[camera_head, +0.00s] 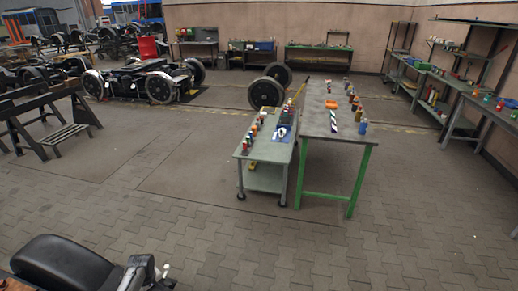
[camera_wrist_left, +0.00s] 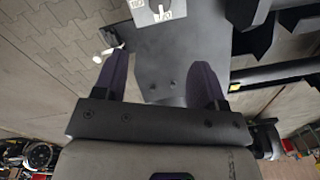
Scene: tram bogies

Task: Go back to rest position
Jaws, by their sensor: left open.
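My left gripper (camera_wrist_left: 160,72) shows in the left wrist view with its two dark purple fingers spread apart. I see nothing gripped between them; a flat dark grey surface with small bolts fills the gap behind. I cannot tell how far that surface is from the fingertips. In the head view, my black left arm is folded low in the bottom left corner, well away from the tables. The gripper itself cannot be made out clearly there. My right gripper is in neither view.
A grey trolley (camera_head: 265,152) with bottles and cans stands beside a green-legged table (camera_head: 325,125). Wheelsets (camera_head: 265,92) and a bogie (camera_head: 140,80) are behind. A dark trestle (camera_head: 45,108) stands left. Shelved benches (camera_head: 470,95) line the right wall. The paved floor (camera_head: 200,225) in front is clear.

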